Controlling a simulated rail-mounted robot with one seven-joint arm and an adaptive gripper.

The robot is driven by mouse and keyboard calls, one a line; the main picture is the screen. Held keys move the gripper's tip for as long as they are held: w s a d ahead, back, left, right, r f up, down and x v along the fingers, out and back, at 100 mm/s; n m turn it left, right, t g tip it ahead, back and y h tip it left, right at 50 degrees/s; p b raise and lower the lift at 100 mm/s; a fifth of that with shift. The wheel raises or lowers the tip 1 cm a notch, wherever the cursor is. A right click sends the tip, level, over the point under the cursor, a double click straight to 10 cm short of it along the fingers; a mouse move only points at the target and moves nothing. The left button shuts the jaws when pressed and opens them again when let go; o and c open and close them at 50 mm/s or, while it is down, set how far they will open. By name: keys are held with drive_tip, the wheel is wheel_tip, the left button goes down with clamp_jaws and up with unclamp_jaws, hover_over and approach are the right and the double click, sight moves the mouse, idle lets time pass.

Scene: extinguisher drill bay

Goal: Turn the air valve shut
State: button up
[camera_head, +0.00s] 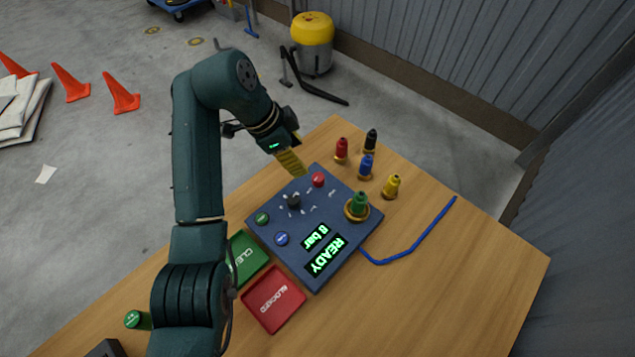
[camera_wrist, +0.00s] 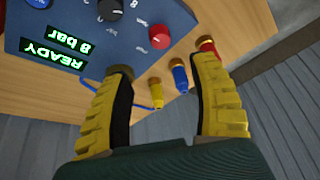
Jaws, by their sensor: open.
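A blue control panel (camera_head: 332,195) lies on the wooden table. A black knob (camera_head: 293,201) with white marks around it sits on the panel; its marks are too small to read, and I cannot tell if it is the air valve. It also shows at the top of the wrist view (camera_wrist: 110,9). A red round button (camera_head: 318,179) is beside it, also in the wrist view (camera_wrist: 160,36). The lit display (camera_head: 324,250) reads READY and 8 bar. My gripper (camera_head: 293,163) is open and empty above the panel's far edge, apart from the knob. Its yellow fingers show spread in the wrist view (camera_wrist: 165,60).
A green nozzle (camera_head: 358,202) stands in a brass ring on the panel. Red (camera_head: 341,149), black (camera_head: 371,140), blue (camera_head: 366,166) and yellow (camera_head: 391,187) nozzles stand behind. Green (camera_head: 262,218) and blue (camera_head: 281,239) buttons, green (camera_head: 248,257) and red (camera_head: 273,298) trays are nearer.

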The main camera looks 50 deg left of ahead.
sight(317, 177)
drive_tip(key=b+x, duration=0.3)
drive_tip(key=x, duration=0.9)
drive_tip(key=shift+f, duration=0.15)
clamp_jaws()
